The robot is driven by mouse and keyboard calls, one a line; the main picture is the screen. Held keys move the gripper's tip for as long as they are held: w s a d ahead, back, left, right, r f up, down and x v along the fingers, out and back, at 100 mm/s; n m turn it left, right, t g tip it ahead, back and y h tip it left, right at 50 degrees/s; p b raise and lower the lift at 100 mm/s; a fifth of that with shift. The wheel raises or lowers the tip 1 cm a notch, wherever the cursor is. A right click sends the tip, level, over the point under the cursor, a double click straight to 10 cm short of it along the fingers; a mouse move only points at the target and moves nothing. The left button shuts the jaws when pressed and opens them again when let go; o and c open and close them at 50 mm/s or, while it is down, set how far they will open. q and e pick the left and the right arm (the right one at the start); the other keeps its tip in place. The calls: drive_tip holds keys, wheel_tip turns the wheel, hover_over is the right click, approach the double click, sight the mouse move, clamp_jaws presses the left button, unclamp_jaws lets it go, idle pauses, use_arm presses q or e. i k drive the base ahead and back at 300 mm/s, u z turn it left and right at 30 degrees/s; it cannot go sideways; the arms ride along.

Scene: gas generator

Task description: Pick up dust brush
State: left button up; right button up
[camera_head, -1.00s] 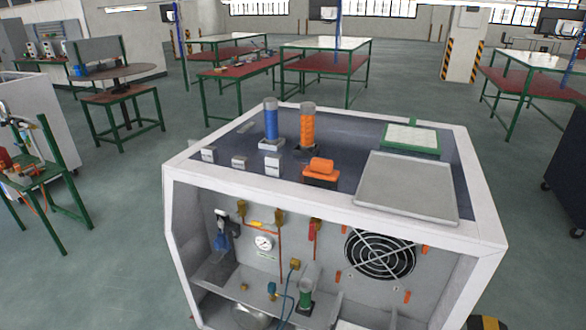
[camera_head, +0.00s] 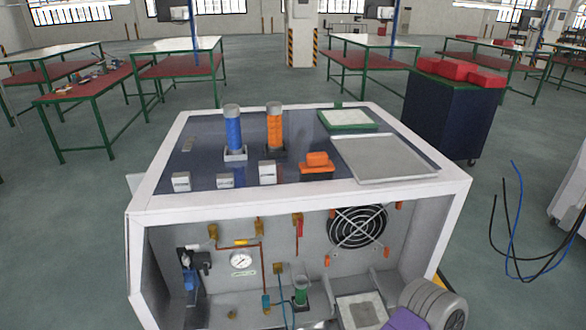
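I cannot make out a dust brush for certain in this view. A white-framed gas generator (camera_head: 300,193) stands in front of me, with a dark top and an open front. Its top carries a blue cylinder (camera_head: 233,133), an orange cylinder (camera_head: 274,128) and an orange block (camera_head: 317,163). A red and green workbench (camera_head: 85,108) at the back left holds several small items (camera_head: 105,70), too small to tell apart. Neither of my grippers is in view.
A dark cabinet (camera_head: 450,118) with red boxes (camera_head: 465,74) stands behind the generator at right. Blue and black cables (camera_head: 515,235) hang at far right. A grey and purple part (camera_head: 432,305) shows at bottom right; I cannot tell what it is. Open floor lies left of the generator.

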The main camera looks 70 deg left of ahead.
sight(317, 166)
drive_tip(key=u, duration=1.65)
